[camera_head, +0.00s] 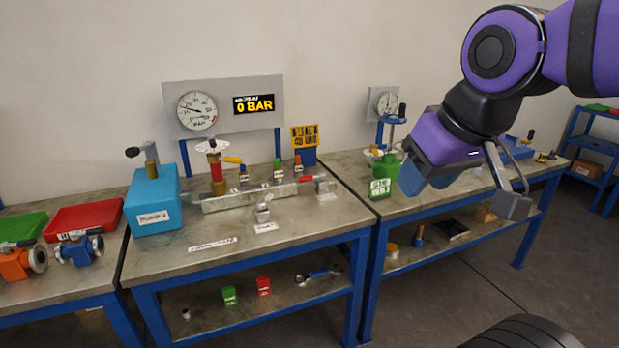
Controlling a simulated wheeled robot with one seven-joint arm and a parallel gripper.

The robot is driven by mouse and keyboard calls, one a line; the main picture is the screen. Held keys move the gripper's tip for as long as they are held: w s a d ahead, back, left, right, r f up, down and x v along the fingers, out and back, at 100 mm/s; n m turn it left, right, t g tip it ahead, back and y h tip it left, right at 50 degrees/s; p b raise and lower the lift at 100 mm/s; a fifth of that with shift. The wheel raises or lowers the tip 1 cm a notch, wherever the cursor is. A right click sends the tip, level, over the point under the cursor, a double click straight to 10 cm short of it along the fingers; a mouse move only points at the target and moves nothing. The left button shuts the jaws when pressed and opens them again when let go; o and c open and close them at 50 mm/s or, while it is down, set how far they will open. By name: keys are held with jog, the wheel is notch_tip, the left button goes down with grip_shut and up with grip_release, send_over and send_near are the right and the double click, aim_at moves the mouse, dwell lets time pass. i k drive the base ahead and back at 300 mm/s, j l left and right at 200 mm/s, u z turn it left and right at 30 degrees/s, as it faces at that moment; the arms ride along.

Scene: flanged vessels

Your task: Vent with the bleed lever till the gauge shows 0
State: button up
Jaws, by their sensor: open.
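The gauge panel (224,92) stands behind the middle bench. Its yellow digital display (254,105) reads 0 BAR, and its round dial (197,111) has a needle too small to read exactly. In front of it, a metal manifold (255,194) carries valves. I cannot tell from labels which is the bleed lever. My gripper (462,194) is open and seems empty, at the right, well apart from both levers.
A blue pump box (153,203) stands at the manifold's left. The middle bench's front is mostly clear.

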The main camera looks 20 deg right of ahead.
aim_at(311, 178)
jog(key=i+j, duration=0.1)
jog(key=i, duration=0.35)
jog(key=i+j, duration=0.1)
jog(key=i, duration=0.3)
jog(key=i+j, duration=0.15)
jog(key=i, duration=0.3)
jog(key=l+z, duration=0.05)
